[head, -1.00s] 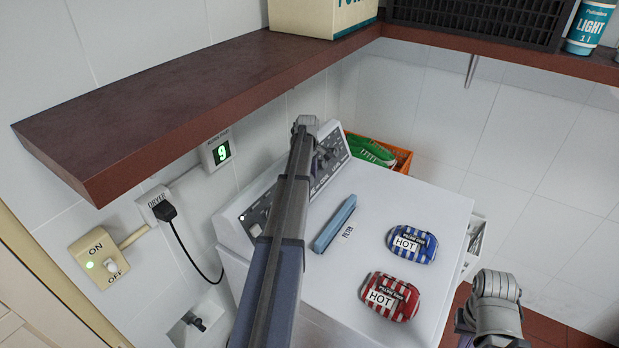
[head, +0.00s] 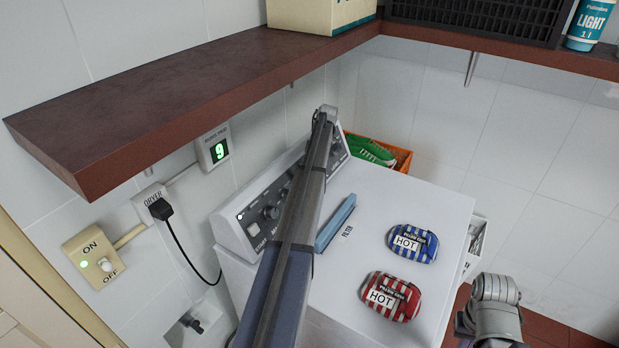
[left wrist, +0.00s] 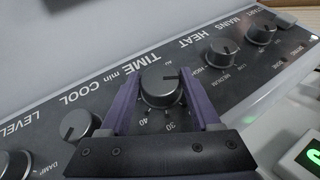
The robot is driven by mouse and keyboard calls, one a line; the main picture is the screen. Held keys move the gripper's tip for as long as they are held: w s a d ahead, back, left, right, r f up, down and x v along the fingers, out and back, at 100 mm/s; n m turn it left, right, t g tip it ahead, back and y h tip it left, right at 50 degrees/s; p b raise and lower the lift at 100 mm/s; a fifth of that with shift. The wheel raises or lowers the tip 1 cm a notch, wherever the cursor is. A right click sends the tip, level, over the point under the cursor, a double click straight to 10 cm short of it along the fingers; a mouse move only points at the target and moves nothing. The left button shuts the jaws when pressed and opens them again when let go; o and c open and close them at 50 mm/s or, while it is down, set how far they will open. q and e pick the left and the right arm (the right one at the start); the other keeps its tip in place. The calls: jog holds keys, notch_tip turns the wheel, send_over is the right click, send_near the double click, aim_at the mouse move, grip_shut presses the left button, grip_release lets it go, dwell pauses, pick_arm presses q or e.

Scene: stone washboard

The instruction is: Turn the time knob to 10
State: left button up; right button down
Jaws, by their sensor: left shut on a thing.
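The time knob (left wrist: 160,87) is a grey round knob on the dryer's dark control panel, under the upside-down label TIME min in the left wrist view. The marks 40 and 30 show below it; where its pointer stands is not clear. My left gripper (left wrist: 159,78) has its two purple fingers on either side of this knob, shut on it. In the head view my left arm crosses the dryer (head: 420,190) and hides the gripper and the knob. A wall display (head: 217,151) reads 9 in green. My right gripper's fingers are out of view.
Other knobs, such as the heat knob (left wrist: 222,52) and the cool knob (left wrist: 80,124), sit close on both sides. A shelf (head: 180,90) overhangs at the left. A blue filter handle (head: 335,222), a blue pack (head: 412,243) and a red pack (head: 391,296) are on the dryer top.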

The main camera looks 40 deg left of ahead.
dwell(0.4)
pick_arm(q)
jog(key=o, duration=1.4)
jog(key=p+v, duration=0.7)
jog(key=v, duration=0.1)
jog(key=shift+s+f, duration=0.15)
jog(key=shift+f, duration=0.05)
